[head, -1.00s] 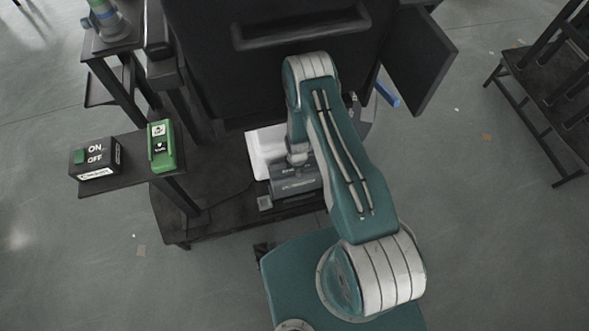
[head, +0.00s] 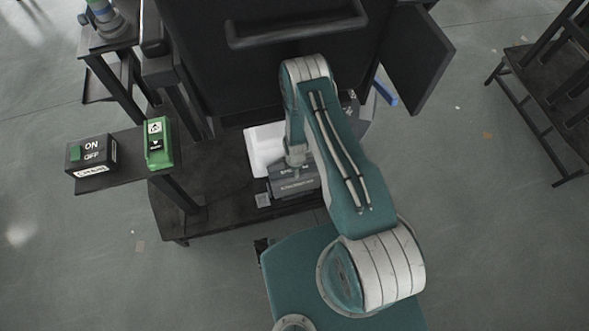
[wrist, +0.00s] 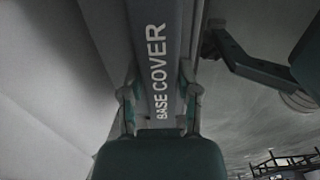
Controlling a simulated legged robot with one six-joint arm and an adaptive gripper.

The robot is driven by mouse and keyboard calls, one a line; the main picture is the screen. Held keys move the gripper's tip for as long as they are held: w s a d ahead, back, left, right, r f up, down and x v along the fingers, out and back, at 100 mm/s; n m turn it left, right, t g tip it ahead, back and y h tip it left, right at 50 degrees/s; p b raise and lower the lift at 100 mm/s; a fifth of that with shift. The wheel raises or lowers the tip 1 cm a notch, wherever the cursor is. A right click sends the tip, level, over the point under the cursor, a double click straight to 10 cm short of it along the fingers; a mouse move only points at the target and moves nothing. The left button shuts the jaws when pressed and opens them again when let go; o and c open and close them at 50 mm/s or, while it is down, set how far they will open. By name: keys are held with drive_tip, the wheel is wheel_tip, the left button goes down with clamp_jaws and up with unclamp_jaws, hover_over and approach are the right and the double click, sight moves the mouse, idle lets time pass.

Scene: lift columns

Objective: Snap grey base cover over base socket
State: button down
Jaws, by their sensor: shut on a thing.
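The grey base cover (wrist: 155,45) is a long bar with white "BASE COVER" lettering, running up the wrist view. My gripper (wrist: 160,105) is shut on it, one finger on each side. In the head view, the wrist end of my arm (head: 296,152) is low in front of the black machine. A dark grey lettered block (head: 294,181) lies just below my wrist there; I cannot tell for sure whether it is the cover. My fingertips are hidden in that view. I cannot make out the base socket, or whether the cover touches it.
A white block (head: 262,150) stands beside my wrist on the dark low platform (head: 215,208). The black machine (head: 255,75) rises behind, with an open panel (head: 418,62) at right. A shelf at left holds an ON/OFF box (head: 91,157) and a green box (head: 159,145).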

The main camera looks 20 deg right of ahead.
drive_tip(key=shift+a+f, duration=0.1)
drive_tip(key=shift+f, duration=0.2)
idle(0.9)
drive_tip(key=shift+c, duration=1.3)
unclamp_jaws()
drive_tip(key=shift+o, duration=1.3)
drive_tip(key=shift+r, duration=0.1)
